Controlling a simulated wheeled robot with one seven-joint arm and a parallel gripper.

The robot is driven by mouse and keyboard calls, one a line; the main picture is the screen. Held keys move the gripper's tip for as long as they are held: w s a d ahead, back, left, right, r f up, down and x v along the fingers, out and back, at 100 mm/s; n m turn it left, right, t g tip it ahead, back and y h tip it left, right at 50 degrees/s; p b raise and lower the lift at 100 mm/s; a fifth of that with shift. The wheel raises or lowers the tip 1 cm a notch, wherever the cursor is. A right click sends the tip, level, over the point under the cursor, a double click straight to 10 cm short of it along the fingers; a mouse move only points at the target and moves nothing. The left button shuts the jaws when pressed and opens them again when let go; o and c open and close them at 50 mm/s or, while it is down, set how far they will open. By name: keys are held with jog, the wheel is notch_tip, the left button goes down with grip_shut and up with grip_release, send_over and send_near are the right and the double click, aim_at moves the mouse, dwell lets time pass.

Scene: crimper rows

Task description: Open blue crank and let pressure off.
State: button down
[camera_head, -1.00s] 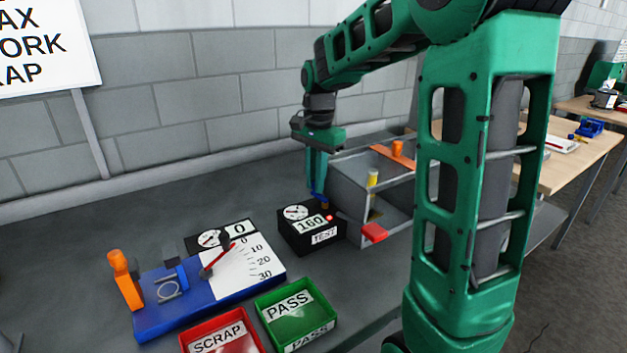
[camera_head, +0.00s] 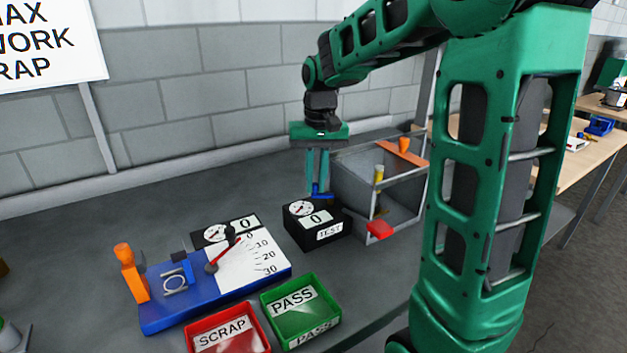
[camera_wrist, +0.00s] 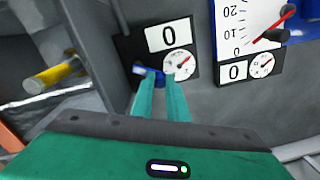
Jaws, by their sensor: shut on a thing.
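The blue crank (camera_head: 322,194) sits on top of the black TEST box (camera_head: 316,228). My gripper (camera_head: 317,184) points down from above, with its green fingers shut on the crank. In the wrist view the crank (camera_wrist: 150,71) shows at the fingertips (camera_wrist: 160,82), partly hidden by them. The TEST box carries a round gauge (camera_head: 300,209) and a display (camera_head: 317,219) reading 0. The wrist view also shows the display (camera_wrist: 168,36) at 0.
A blue fixture (camera_head: 190,312), a red SCRAP tray (camera_head: 262,336) and a green PASS tray (camera_head: 332,325) lie at front left.

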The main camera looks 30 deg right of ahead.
jog(key=shift+s+a+r+n, duration=0.1)
jog(key=shift+s+a+n, duration=0.05)
jog(key=shift+n, duration=0.45)
jog(key=shift+s+a+n, duration=0.1)
jog(key=shift+a+n, duration=0.05)
jog(key=shift+n, duration=0.45)
jog(key=c, duration=1.7)
grip_release()
jog(key=shift+s, duration=0.1)
jog(key=shift+c, duration=0.2)
notch_tip(320, 180, up, 11)
jog(key=shift+d+f, duration=0.2)
jog(key=shift+d, duration=0.05)
